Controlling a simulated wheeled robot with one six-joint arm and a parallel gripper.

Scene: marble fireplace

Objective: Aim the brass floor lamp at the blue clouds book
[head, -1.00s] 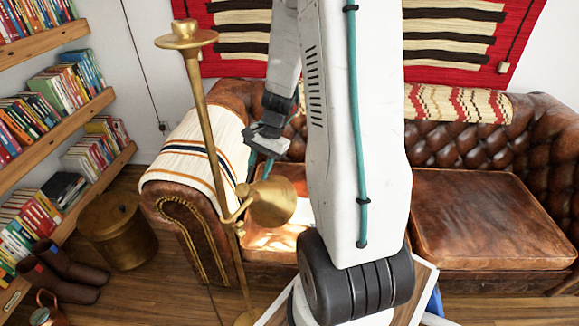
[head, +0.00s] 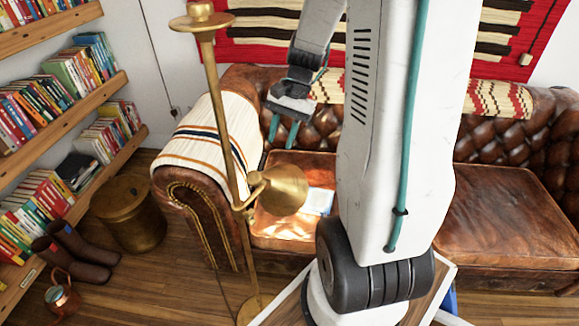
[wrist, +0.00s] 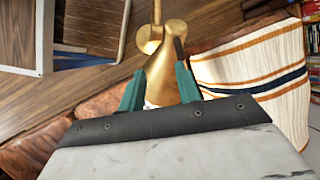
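The brass floor lamp (head: 222,125) stands in front of the sofa's left arm. Its cone-shaped head (head: 283,190) points right and down, and a bright patch (head: 285,225) lies on the left seat cushion below it. A small pale-blue book (head: 318,201) lies on that cushion, just right of the head; its cover is too small to read. My gripper (head: 283,135) is above the seat, behind and above the lamp head, empty, with its two teal fingers apart. In the wrist view the brass lamp head (wrist: 183,45) shows beyond the open fingers, without clear contact.
The leather sofa (head: 505,205) spans the back, with a striped blanket (head: 195,140) over its left arm.

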